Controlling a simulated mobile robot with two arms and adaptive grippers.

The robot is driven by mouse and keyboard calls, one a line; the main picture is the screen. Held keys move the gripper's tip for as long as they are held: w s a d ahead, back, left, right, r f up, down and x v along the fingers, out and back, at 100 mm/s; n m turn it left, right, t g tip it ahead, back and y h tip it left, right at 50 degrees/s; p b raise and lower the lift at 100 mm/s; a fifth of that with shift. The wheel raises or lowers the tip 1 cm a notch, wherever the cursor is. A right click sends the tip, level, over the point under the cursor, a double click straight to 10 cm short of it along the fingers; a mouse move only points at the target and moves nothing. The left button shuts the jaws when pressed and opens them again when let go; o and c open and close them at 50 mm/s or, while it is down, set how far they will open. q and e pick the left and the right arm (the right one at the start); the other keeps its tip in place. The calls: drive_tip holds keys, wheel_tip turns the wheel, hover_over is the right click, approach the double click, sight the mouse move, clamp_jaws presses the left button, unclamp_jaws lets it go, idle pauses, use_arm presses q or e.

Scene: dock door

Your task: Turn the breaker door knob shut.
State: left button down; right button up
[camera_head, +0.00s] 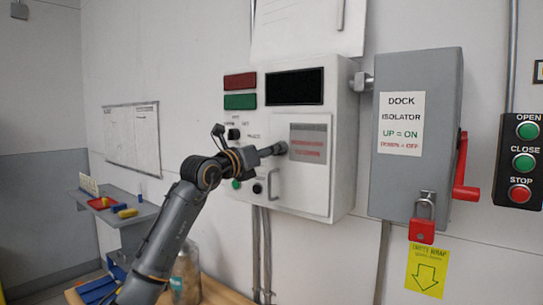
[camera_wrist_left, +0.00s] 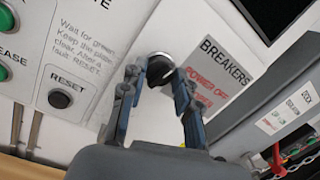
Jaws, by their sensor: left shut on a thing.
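The breaker door (camera_head: 315,185) is a pale panel on the front of the white control box, with a grey label in red print. It looks flush with the box. My left gripper (camera_head: 279,148) reaches in from the left to the door's left edge, beside the label. In the left wrist view my left gripper (camera_wrist_left: 160,78) has its two fingers closed around a small dark knob (camera_wrist_left: 159,66) with a bright rim. The fingers cover much of the knob, and its turn angle cannot be read. My right gripper is in neither view.
The control box (camera_head: 345,150) also carries a dark display (camera_head: 295,86) and buttons. To its right are a grey dock isolator (camera_head: 420,175) with a red lever (camera_head: 464,170) and padlock, and an open/close/stop panel (camera_head: 520,160). A small shelf (camera_head: 125,215) stands left.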

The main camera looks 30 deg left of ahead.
use_arm(q)
drive_tip(key=shift+n+b, duration=0.3)
drive_tip(key=shift+n, duration=1.2)
drive_tip(key=shift+n+y, duration=0.3)
drive_tip(key=c, duration=1)
unclamp_jaws()
drive_tip(key=shift+s, duration=0.1)
drive_tip(key=s, duration=0.4)
drive_tip(key=s+f, duration=0.1)
drive_tip(key=s, duration=0.2)
drive_tip(key=s+a, duration=0.1)
drive_tip(key=s, duration=0.3)
drive_tip(key=shift+s+f, duration=0.15)
drive_tip(key=shift+s, duration=0.2)
